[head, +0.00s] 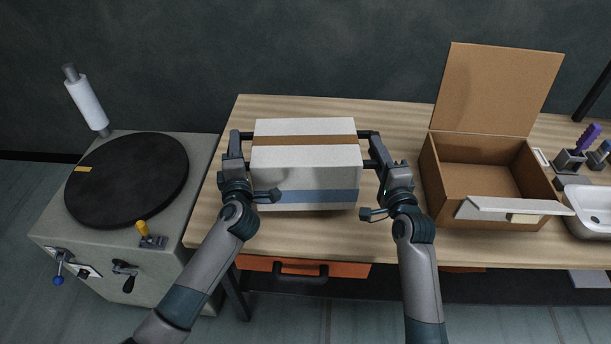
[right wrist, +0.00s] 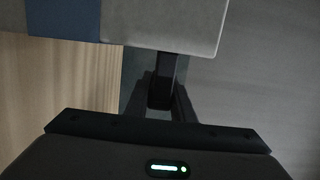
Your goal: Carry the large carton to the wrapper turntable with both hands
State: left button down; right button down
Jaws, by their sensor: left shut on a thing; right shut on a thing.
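The large carton (head: 305,170) is white with a brown tape strip along its top and a blue band low on its front. It is at the left part of the wooden bench, level; I cannot tell whether it touches the top. My left gripper (head: 243,148) is shut on its left side and my right gripper (head: 374,150) on its right side, with dark bars between grippers and carton. In the right wrist view the carton (right wrist: 165,22) shows at the top, with a dark bar (right wrist: 163,80) reaching it. The wrapper turntable (head: 128,180) is a bare black disc at the left.
The turntable's grey cabinet (head: 75,232) carries a film roll (head: 87,103) behind the disc and levers in front. An open brown box (head: 485,165) stands right of the carton on the bench (head: 400,105). A white tray (head: 592,208) and tool holders lie at the far right.

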aim_at(122, 178)
jog(key=j+z, duration=0.2)
jog(key=j, duration=0.5)
jog(key=k+j+z, duration=0.2)
jog(key=j, duration=0.45)
jog(key=j+z, duration=0.2)
jog(key=j, duration=0.5)
jog(key=k+j+z, duration=0.2)
jog(key=j, duration=0.45)
jog(key=k+j+z, duration=0.2)
jog(key=j, duration=0.4)
jog(key=k+j+z, duration=0.2)
jog(key=j, duration=0.4)
jog(key=k+j+z, duration=0.2)
jog(key=k+j, duration=0.15)
jog(key=j, duration=0.2)
jog(key=k+j+z, duration=0.2)
jog(key=j, duration=0.3)
jog(key=k, duration=0.1)
